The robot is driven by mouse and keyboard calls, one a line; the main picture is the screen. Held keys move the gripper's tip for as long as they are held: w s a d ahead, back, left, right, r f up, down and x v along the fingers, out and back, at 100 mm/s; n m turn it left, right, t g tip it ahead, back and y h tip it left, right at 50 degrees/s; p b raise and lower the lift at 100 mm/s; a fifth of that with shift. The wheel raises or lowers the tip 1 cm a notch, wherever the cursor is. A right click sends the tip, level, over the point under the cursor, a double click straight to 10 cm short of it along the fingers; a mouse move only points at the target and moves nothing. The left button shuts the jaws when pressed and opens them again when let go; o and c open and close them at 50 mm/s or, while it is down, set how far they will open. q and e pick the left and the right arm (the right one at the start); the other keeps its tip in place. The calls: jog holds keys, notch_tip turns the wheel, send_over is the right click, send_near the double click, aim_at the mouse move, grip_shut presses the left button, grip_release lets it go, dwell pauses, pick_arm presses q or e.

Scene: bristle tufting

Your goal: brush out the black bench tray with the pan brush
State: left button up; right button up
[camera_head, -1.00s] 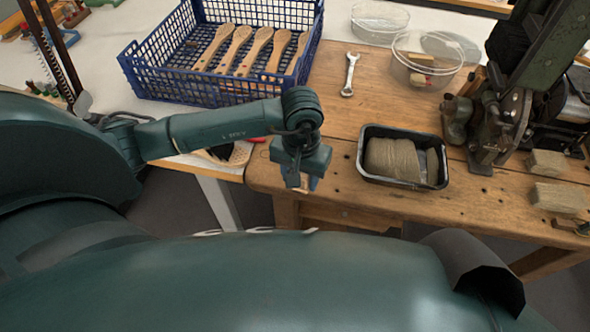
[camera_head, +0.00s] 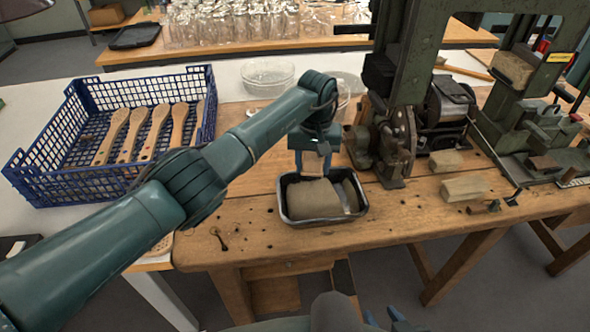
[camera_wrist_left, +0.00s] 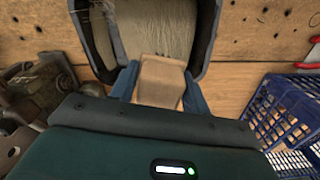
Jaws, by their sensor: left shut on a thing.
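The black bench tray (camera_head: 284,211) sits on the wooden bench, with tan fibre bundles (camera_head: 312,198) lying in it. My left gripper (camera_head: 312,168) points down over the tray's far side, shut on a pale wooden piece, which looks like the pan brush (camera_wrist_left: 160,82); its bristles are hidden. In the left wrist view the piece sits between the blue fingers, in front of the tray rim (camera_wrist_left: 206,35). I cannot tell whether it touches the tray. Blue parts at the bottom edge look like my right gripper (camera_head: 383,317), mostly cut off.
A blue crate (camera_head: 65,187) with several wooden brush handles stands at left. A green machine (camera_head: 395,130) stands close behind the tray, at right. Wooden blocks (camera_head: 465,188) lie right of it. Clear bowls (camera_head: 268,73) stand behind. The bench front left of the tray is mostly clear.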

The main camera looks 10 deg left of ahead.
pick_arm(q)
jog(key=shift+d+f, duration=0.1)
jog(key=shift+f, duration=3.1)
jog(key=shift+s+d+f, duration=0.1)
jog(key=shift+d+f, duration=0.05)
jog(key=shift+f, duration=0.55)
